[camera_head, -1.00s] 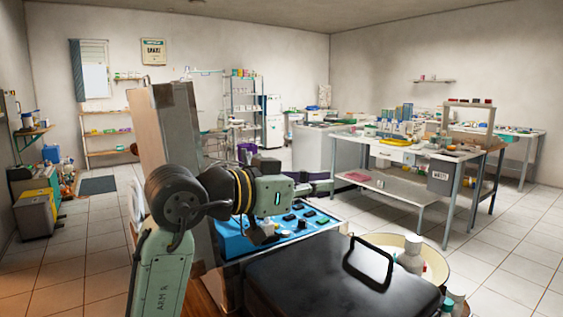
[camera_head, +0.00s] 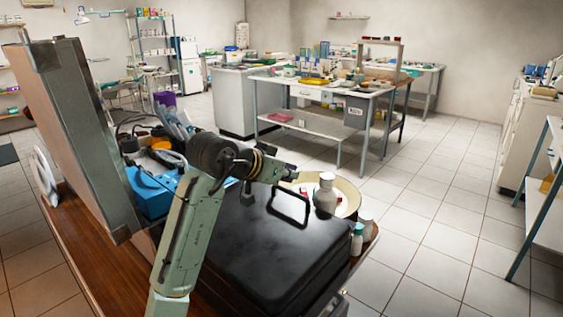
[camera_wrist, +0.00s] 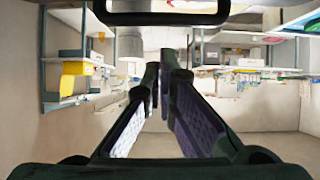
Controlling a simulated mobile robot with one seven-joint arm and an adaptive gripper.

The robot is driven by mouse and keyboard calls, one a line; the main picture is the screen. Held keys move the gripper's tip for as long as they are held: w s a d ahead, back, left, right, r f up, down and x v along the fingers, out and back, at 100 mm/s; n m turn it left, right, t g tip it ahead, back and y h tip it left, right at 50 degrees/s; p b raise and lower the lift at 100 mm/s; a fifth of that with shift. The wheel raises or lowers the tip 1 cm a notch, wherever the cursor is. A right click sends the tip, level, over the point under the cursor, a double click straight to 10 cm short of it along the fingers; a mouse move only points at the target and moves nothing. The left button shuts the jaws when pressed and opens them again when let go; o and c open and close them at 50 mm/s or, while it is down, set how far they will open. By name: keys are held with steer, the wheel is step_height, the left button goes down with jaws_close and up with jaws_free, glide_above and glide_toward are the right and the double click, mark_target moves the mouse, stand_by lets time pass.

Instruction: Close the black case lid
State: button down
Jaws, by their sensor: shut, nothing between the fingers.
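The black case (camera_head: 265,250) lies on the wooden bench at the lower middle of the head view. Its dark lid (camera_head: 270,232) looks flat or nearly so; I cannot tell whether its edges meet the base all round. A black loop handle (camera_head: 303,217) rises at its far right edge. My arm hides the case's left side.
A tall panel (camera_head: 85,140) stands at the left of the bench (camera_head: 95,255). A blue tray of tools (camera_head: 150,190) lies behind my arm. A round cream basin (camera_head: 345,197), a white bottle (camera_head: 325,193) and small bottles (camera_head: 357,240) stand beyond and right of the case.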

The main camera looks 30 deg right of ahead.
steer(key=shift+w+d+f+y, duration=0.1)
steer(key=shift+d+f+y, duration=0.1)
steer(key=shift+f, duration=0.25)
steer(key=shift+d+f+y, duration=0.2)
steer(key=shift+f, duration=0.25)
steer(key=shift+r, duration=0.1)
steer(key=s+a+r+p, duration=0.1)
steer(key=a+r, duration=0.3)
steer(key=r, duration=0.8)
steer(key=shift+s+a+p, duration=0.2)
steer(key=shift+a+p, duration=0.1)
steer(key=shift+p, duration=0.2)
